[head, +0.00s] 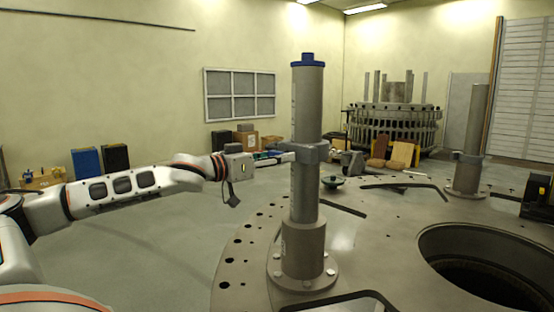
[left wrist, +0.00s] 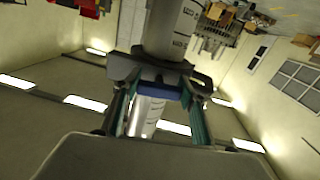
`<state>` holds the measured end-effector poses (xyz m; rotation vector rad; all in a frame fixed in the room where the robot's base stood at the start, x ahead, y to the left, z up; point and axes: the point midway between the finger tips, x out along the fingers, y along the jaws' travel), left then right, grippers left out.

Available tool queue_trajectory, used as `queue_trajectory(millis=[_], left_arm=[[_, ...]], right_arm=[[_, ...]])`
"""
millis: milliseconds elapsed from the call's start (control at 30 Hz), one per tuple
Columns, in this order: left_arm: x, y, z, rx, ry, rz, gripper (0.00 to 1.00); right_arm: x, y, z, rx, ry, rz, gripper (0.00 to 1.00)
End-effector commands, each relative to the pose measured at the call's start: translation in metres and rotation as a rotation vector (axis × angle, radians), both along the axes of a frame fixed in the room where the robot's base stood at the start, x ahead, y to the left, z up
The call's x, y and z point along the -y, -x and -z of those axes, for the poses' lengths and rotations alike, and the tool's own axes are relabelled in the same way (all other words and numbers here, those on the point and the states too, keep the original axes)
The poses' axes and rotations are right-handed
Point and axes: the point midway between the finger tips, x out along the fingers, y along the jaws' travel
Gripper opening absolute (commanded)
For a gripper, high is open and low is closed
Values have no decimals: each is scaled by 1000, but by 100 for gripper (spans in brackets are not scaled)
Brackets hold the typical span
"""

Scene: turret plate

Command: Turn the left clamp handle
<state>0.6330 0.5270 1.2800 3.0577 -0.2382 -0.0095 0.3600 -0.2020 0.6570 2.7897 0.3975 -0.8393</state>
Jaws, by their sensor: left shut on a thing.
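The near left post (head: 305,200) stands upright on the turret plate, grey with a blue cap. A grey clamp (head: 310,152) rings it at mid-height. My left gripper (head: 283,155) reaches in from the left, its fingers at the clamp's left side, where the handle is too small to make out. In the left wrist view, the gripper's two fingers (left wrist: 160,105) flank a blue piece (left wrist: 162,92) beside the dark clamp (left wrist: 150,69). They are closed on the clamp handle, mostly hidden between them. My right gripper is not in view.
The turret plate (head: 375,230) has a large round opening (head: 490,265) at right. A second post (head: 470,130) with a clamp stands farther right. A small green-topped item (head: 333,181) lies behind the near post. Boxes and cases stand along the wall. The floor left of the plate is clear.

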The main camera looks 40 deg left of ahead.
Motion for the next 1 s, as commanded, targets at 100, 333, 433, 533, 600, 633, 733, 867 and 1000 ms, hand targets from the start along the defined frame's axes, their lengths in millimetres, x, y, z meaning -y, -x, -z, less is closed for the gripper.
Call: queue_trajectory(millis=[100,333,433,533,600,633,733,867,1000], left_arm=[[0,0,4,-13,71,-1,20],[1,0,4,-44,268,-1,20],[2,0,4,-59,362,-2,21],[2,0,4,-74,457,-1,20],[3,0,4,-85,522,-1,20],[3,0,3,-88,551,-1,20],[3,0,3,-104,644,-2,20],[4,0,2,-122,766,-1,20],[4,0,1,-143,898,-2,20]], right_arm=[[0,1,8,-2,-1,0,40],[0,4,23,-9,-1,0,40],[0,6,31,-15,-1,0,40],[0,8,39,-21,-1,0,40],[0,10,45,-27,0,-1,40],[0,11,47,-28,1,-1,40],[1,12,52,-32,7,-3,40],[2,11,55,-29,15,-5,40],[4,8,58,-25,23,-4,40]])
